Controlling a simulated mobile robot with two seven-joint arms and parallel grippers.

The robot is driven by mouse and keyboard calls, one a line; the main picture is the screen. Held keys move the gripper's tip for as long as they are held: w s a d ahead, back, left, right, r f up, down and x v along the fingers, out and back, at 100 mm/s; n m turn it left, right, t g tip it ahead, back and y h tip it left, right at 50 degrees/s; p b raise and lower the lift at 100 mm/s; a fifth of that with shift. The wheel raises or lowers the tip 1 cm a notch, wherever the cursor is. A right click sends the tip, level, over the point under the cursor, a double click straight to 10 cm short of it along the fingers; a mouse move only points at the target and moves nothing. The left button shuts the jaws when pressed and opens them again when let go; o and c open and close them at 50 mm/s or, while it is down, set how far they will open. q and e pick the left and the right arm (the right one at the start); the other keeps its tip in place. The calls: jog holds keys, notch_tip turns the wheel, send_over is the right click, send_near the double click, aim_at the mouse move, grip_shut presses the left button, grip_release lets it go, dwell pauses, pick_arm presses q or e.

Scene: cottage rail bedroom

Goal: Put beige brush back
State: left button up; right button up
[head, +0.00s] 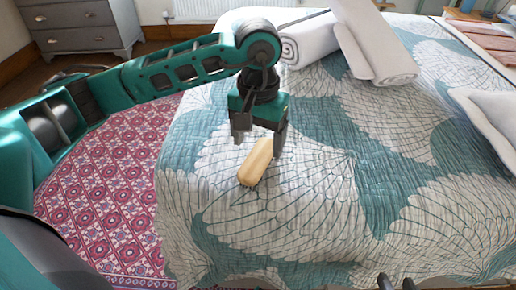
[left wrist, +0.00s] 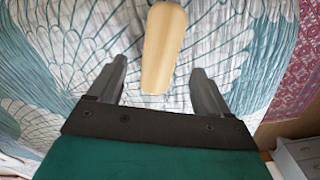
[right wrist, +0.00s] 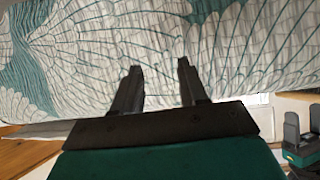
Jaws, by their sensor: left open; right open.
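The beige brush (head: 255,163) lies on the patterned bedspread near the bed's left side, and only its smooth beige back shows. My left gripper (head: 258,139) is open just above the brush's far end. In the left wrist view the brush (left wrist: 163,45) shows between and beyond the open fingers (left wrist: 158,85), with its near end close to the gap; I cannot tell whether they touch it. My right gripper (head: 396,281) shows only its fingertips at the bottom edge of the head view. In the right wrist view it (right wrist: 157,75) is open and empty, facing the bedspread.
The bed (head: 330,190) has a teal and white bedspread with much free room around the brush. Rolled white bedding (head: 305,42) and another white roll (head: 385,68) lie at the back. A white pillow (head: 492,112) is at right. A patterned rug (head: 105,200) covers the floor at left.

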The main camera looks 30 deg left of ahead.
aim_at(258, 158)
pick_arm(q)
notch_tip(258, 158, up, 7)
jog(key=p, duration=0.1)
pick_arm(e)
jog(key=shift+s+d, duration=0.3)
jog(key=shift+s, duration=0.15)
